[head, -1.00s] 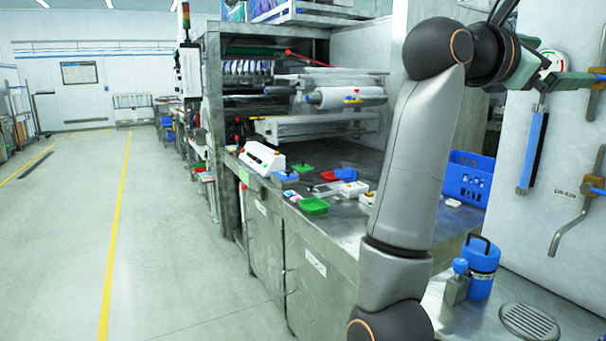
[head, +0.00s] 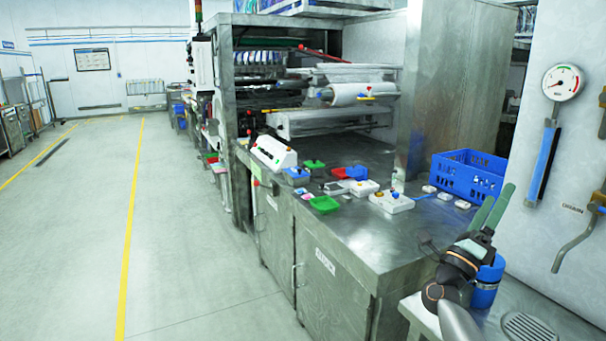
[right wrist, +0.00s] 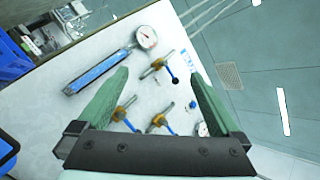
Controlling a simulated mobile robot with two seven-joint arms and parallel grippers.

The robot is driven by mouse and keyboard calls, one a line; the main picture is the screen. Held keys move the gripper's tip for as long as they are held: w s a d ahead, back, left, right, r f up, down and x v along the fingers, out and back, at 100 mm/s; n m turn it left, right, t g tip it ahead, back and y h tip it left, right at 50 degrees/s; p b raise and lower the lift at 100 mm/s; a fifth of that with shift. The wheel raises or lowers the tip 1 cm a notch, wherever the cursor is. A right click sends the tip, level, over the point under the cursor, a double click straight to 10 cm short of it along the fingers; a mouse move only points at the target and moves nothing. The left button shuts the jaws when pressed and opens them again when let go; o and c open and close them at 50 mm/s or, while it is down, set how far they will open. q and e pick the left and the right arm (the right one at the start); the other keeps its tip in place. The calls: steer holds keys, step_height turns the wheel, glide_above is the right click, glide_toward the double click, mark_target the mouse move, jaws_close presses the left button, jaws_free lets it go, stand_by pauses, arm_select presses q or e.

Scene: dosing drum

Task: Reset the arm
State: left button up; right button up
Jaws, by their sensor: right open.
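My right gripper (head: 490,212) shows at the lower right of the head view, its green fingers pointing up and empty. It is in front of the blue crate's right end and above the blue canister (head: 486,285), which it partly hides. In the right wrist view the two green fingers (right wrist: 165,105) stand wide apart with nothing between them. Beyond them is the white panel (right wrist: 195,75) with its gauge (right wrist: 146,37), blue sight tube (right wrist: 97,72) and several taps. My left gripper is not in view.
A steel bench (head: 375,255) carries a blue crate (head: 468,174), a green tray (head: 324,204) and white devices (head: 391,201). The wall panel with a gauge (head: 562,82) and a drain handle (head: 575,240) stands at the right. A round drain grate (head: 530,328) lies below. The floor at left is clear.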

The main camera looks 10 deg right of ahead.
steer(key=w+a+f+n+t+y, duration=0.2)
steer(key=w+a+n+t+y, duration=0.45)
steer(key=n+y, duration=0.7)
steer(key=w+a+f+n+t+y, duration=0.1)
steer(key=w+a+n+t+y, duration=0.7)
steer(key=n, duration=0.9)
step_height(320, 180, down, 12)
steer(key=d+n+g, duration=0.3)
steer(key=n+g, duration=0.6)
steer(key=s+a+f+g+y, duration=0.2)
steer(key=s+a+f, duration=0.25)
steer(key=f, duration=0.65)
steer(key=s+a+f+g+y, duration=0.15)
steer(key=s+a+f, duration=0.35)
steer(key=s+f, duration=0.6)
steer(key=s+a+f+g, duration=0.1)
steer(key=s+a+f, duration=0.2)
steer(key=s, duration=0.5)
steer(key=s+a+f+g+y, duration=0.1)
steer(key=s+a+f+g, duration=0.1)
steer(key=s, duration=0.7)
steer(key=s+a+f+g, duration=0.1)
steer(key=s+a+f, duration=0.3)
steer(key=s, duration=0.5)
step_height(320, 180, down, 2)
steer(key=shift+a+f, duration=0.1)
steer(key=shift+a, duration=0.15)
